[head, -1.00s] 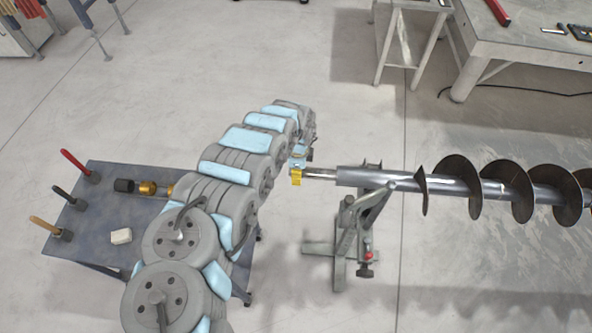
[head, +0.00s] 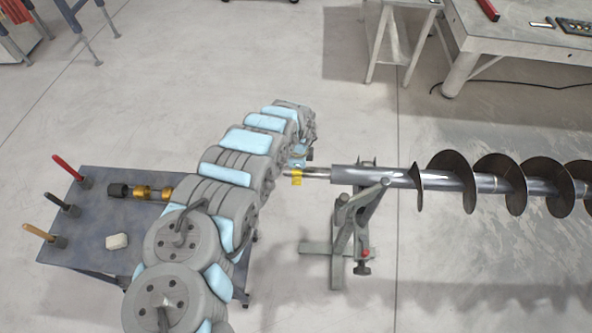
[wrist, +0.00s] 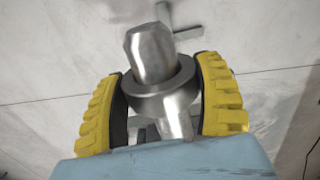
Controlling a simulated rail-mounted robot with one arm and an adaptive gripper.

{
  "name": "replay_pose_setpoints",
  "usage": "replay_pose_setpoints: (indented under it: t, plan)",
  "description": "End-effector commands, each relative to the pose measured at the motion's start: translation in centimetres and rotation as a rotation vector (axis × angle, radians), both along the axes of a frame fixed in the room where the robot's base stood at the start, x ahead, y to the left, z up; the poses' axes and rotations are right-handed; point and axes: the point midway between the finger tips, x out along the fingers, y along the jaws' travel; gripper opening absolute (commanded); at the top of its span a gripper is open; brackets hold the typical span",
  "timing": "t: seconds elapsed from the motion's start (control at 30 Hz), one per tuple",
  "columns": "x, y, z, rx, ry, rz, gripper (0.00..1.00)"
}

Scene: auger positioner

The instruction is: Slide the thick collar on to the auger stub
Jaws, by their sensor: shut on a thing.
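The thick collar (wrist: 160,100) is a plain steel ring in the wrist view, held between the yellow-padded fingers of my gripper (wrist: 163,100). The auger stub (wrist: 150,55) is a bright steel shaft with a chamfered end. It shows on both sides of the collar, so the collar appears to be around it. In the head view the stub (head: 319,173) sticks out left from the thicker auger tube (head: 375,175). My gripper (head: 297,177) is at the stub's left part, with bare stub between it and the tube. The collar is hidden there.
A grey stand (head: 345,225) supports the auger near its left end. A low dark table (head: 85,225) at left holds brass and black fittings (head: 140,192), several handled tools and a white block (head: 117,241). A workbench (head: 500,45) stands at upper right.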

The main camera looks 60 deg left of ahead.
Motion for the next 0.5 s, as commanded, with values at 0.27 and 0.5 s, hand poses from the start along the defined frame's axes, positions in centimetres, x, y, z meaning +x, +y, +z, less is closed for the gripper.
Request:
replay_pose_setpoints:
  t: [0.27,0.5]
  plan:
    - [0.46,-0.27,0.06,0.001,-0.001,-0.001,0.30]
    - [0.85,-0.56,0.06,0.001,-0.001,-0.001,0.30]
